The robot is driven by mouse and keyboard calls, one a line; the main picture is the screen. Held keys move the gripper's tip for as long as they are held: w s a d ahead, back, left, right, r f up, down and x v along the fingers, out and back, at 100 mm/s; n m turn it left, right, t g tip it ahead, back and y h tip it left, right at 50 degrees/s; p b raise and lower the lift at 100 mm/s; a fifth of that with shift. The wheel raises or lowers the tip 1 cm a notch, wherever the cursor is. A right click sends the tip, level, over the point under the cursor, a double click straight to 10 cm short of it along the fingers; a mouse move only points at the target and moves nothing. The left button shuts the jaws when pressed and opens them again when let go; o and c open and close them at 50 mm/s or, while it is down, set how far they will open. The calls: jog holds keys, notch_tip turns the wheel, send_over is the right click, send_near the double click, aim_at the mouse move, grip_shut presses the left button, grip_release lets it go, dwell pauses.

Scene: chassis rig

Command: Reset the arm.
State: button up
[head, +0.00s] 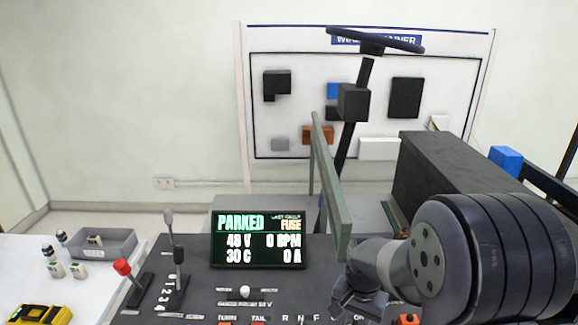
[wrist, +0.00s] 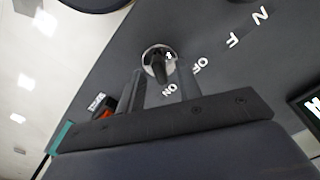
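My arm comes in from the right in the head view, with my gripper (head: 352,303) low over the right end of the dark console (head: 205,275). In the wrist view my gripper (wrist: 161,72) shows two fingers standing apart, with nothing held between them. A round switch with a dark knob (wrist: 158,65) lies on the panel just beyond the fingertips, in line with the gap. The labels ON and OFF stand beside it. I cannot tell whether a finger touches the knob. In the head view my arm hides this switch.
A screen (head: 257,239) reads PARKED, FUSE, 48 V, 0 RPM, 30 C, 0 A. A red-topped lever (head: 122,267) and a black lever (head: 178,256) stand left of it. A green post frame (head: 333,195), steering wheel (head: 375,40) and dark box (head: 440,170) stand near my arm.

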jog(key=shift+f, duration=0.55)
jog(key=shift+r, duration=0.1)
jog(key=shift+n, duration=0.3)
